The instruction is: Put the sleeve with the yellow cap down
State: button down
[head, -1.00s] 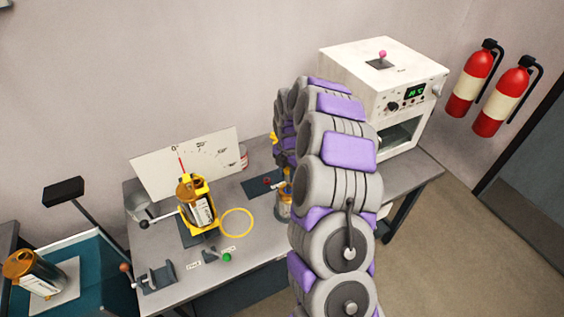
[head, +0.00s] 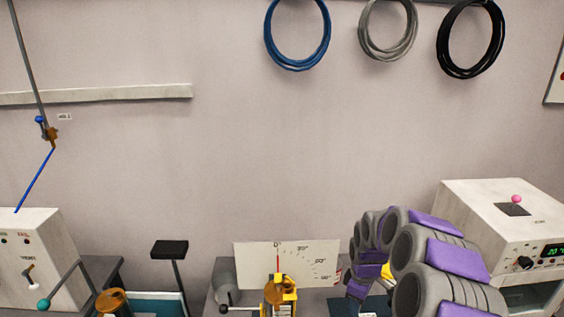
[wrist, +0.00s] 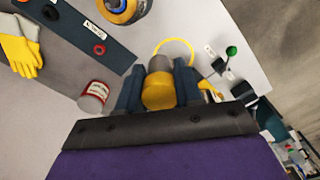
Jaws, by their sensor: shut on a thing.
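In the wrist view the sleeve with the yellow cap (wrist: 158,92) is between the two dark blue fingers of my gripper (wrist: 158,85). The cap faces the camera and the grey body (wrist: 158,64) shows beyond it. My gripper is shut on the sleeve, above or close to the grey bench top (wrist: 140,142); I cannot tell whether the sleeve touches it. In the head view my arm hides the gripper and the sleeve.
In the wrist view a red-and-white can (wrist: 92,95) is left of my gripper, with a dark holed block (wrist: 85,35), yellow gloves (wrist: 18,50), a yellow ring (wrist: 178,46) and a green knob (wrist: 231,50) around. The head view shows an angle board (head: 285,262) and white oven (head: 520,225).

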jog(key=s+a+r+m, duration=0.2)
jog(key=a+m, duration=0.5)
jog(key=m, duration=0.4)
jog(key=shift+s+a+r, duration=0.15)
jog(key=shift+s+r, duration=0.15)
jog(key=shift+r, duration=0.15)
jog(key=shift+w+a, duration=0.1)
jog(key=shift+a, duration=0.05)
